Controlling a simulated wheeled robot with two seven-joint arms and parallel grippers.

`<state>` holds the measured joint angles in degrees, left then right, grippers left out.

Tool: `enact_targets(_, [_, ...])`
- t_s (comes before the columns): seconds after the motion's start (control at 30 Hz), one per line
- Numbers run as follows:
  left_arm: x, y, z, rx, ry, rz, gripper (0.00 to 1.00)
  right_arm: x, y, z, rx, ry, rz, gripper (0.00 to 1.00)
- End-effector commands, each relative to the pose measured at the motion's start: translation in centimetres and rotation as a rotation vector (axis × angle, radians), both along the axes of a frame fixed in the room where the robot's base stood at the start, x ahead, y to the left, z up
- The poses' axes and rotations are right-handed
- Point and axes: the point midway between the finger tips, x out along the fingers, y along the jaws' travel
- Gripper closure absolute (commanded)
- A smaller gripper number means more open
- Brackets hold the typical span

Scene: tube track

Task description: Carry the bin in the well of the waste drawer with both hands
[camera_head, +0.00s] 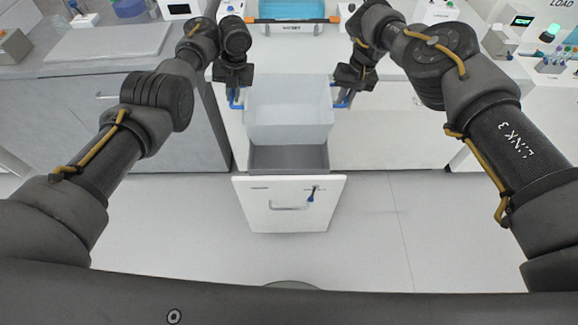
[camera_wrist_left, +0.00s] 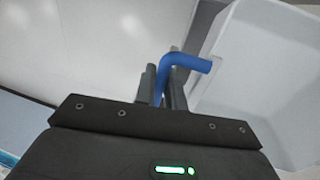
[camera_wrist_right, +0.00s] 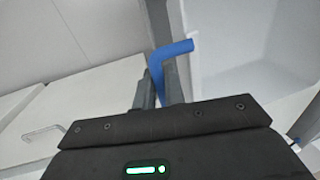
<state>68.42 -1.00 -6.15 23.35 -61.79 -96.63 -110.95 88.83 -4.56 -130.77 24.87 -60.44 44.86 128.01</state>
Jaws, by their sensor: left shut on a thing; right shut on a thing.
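The bin (camera_head: 288,112) is a pale grey open box with a blue handle on each side, held over the open waste drawer (camera_head: 290,205). The drawer has a white front and a grey well (camera_head: 288,158) that shows below the bin's near wall. My left gripper (camera_head: 236,98) is shut on the left blue handle (camera_wrist_left: 180,65), at the bin's left side. My right gripper (camera_head: 343,97) is shut on the right blue handle (camera_wrist_right: 166,62), at the bin's right side. The bin looks empty and about level. Its underside is hidden, so its exact height over the well cannot be told.
Grey cabinets (camera_head: 170,130) stand on the left and white cabinets (camera_head: 385,135) on the right. The floor in front is clear.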

Motion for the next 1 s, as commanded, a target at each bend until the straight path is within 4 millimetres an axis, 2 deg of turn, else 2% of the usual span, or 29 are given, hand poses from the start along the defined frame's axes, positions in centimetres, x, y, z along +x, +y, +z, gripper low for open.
enact_targets(0.57, [0.0, 0.0, -0.6, 0.000, -0.001, -0.001, 1.00, 0.1, 0.1, -0.6, 0.001, -0.001, 0.001, 1.00])
enact_targets(1.0, [0.0, 0.0, -3.6, -0.001, -0.001, -0.001, 1.00, 0.0, 0.1, -3.5, 0.001, -0.001, 0.001, 1.00])
